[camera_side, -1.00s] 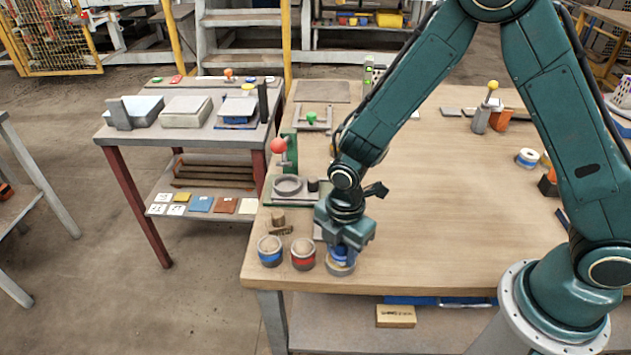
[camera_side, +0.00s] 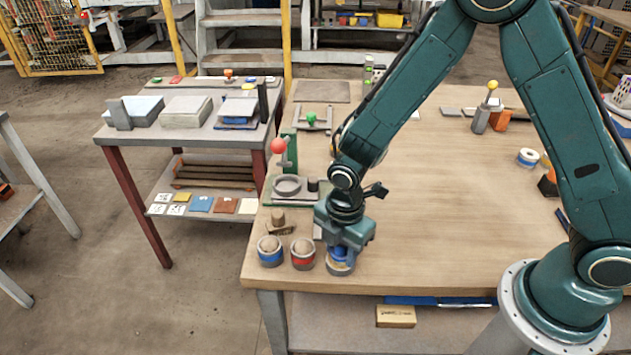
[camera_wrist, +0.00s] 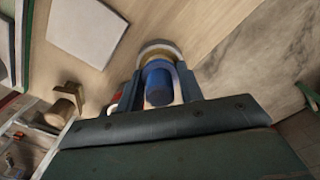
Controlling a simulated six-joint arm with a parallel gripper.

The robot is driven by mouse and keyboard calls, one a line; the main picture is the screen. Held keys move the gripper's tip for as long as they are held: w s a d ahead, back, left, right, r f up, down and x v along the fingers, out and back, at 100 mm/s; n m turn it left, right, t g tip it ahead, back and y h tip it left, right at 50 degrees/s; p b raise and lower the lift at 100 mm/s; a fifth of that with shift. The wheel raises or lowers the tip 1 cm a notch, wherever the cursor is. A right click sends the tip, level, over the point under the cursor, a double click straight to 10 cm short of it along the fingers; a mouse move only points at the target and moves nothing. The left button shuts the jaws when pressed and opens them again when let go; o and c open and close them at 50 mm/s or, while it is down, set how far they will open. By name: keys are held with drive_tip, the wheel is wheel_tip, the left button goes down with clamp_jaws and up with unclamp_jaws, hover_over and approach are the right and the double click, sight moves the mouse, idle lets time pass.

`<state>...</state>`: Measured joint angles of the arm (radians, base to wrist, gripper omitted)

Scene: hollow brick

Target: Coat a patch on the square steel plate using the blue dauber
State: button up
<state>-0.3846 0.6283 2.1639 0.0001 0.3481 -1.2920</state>
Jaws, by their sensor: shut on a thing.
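My gripper (camera_wrist: 158,88) is shut on the blue dauber (camera_wrist: 158,82), with a finger on each side of its blue handle. In the side view my gripper (camera_side: 342,246) points down near the front left of the bench, and the dauber's blue part (camera_side: 339,254) shows below it. A round pale base (camera_wrist: 160,48) shows at the dauber's lower end. Whether the dauber stands in it or is lifted clear, I cannot tell. A pale grey square plate (camera_wrist: 88,30), which looks like the steel plate, lies flat at the upper left of the wrist view.
A blue-banded pot (camera_side: 270,251) and a red-banded pot (camera_side: 303,254) stand left of my gripper. A small wooden block (camera_side: 278,222) is behind them. A green fixture with a red-knobbed lever (camera_side: 279,146) stands farther back.

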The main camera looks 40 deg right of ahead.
idle(0.4)
drive_tip(key=shift+r, duration=3.5)
drive_tip(key=shift+w+d+f+m, duration=0.15)
drive_tip(key=shift+w+d+m, duration=0.15)
drive_tip(key=shift+d+m, duration=0.35)
drive_tip(key=w+d+f+m, duration=0.1)
drive_tip(key=w+d+m, duration=0.1)
drive_tip(key=d+m, duration=0.4)
drive_tip(key=w+d+f+m, duration=0.1)
drive_tip(key=w+d+m, duration=0.2)
drive_tip(key=m, duration=0.9)
drive_tip(key=d, duration=0.3)
drive_tip(key=shift+d, duration=0.35)
drive_tip(key=shift+w, duration=0.1)
